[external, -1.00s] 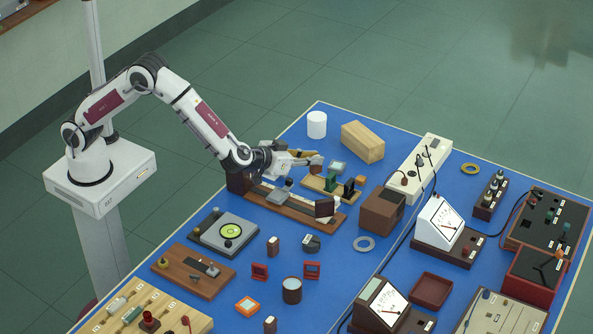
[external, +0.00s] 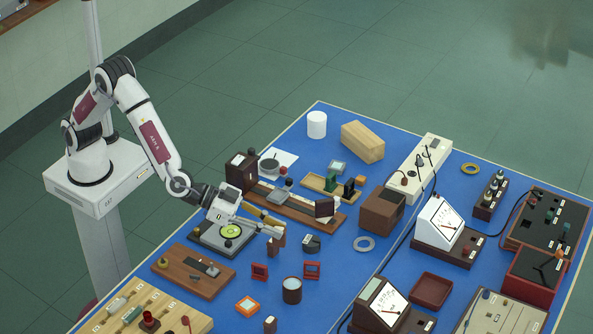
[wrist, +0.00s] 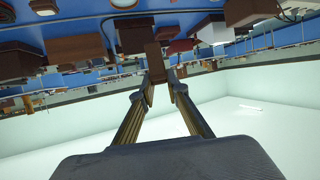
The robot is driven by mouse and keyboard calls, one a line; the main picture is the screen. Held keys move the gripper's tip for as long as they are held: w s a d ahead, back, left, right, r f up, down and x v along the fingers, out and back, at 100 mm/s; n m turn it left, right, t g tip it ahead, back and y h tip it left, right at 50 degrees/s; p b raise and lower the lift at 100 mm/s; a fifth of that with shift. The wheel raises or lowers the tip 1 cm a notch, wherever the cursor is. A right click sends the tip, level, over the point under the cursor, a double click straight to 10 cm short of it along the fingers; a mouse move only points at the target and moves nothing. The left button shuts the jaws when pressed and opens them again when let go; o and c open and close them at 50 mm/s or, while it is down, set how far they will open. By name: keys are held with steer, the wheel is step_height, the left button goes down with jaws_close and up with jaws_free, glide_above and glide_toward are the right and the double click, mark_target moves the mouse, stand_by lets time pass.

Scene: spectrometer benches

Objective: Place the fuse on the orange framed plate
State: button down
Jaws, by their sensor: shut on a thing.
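My gripper (external: 278,233) is shut on a small brown block, which I take to be the fuse (external: 281,236). In the wrist view the brown fuse (wrist: 154,62) sits between the two fingertips (wrist: 161,84). In the external view it is held above the table, close to a standing brown block with a light top, and the two partly overlap. The orange framed plate (external: 247,307) lies flat near the front of the blue table, a small orange square with a pale middle. It is below and left of my gripper in the picture, with nothing on it.
A wooden board (external: 194,271) lies left. A grey base with a yellow-green disc (external: 230,231) is under my wrist. A dark knobbed piece (external: 311,243) stands right.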

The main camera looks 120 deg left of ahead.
steer(key=s+d+f+m+h, duration=0.1)
steer(key=d+f+m+h, duration=0.1)
steer(key=d, duration=0.4)
steer(key=s+d+f+m+t+h, duration=0.1)
steer(key=d+f+m+h, duration=0.1)
steer(key=d, duration=0.3)
steer(key=shift+s+d+h, duration=0.3)
steer(key=shift+s+d, duration=0.05)
steer(key=shift+d, duration=0.05)
glide_above(241, 306)
step_height(241, 306, down, 6)
stand_by(0.3)
steer(key=shift+f, duration=0.15)
steer(key=shift+f, duration=1.8)
steer(key=shift+f, duration=0.1)
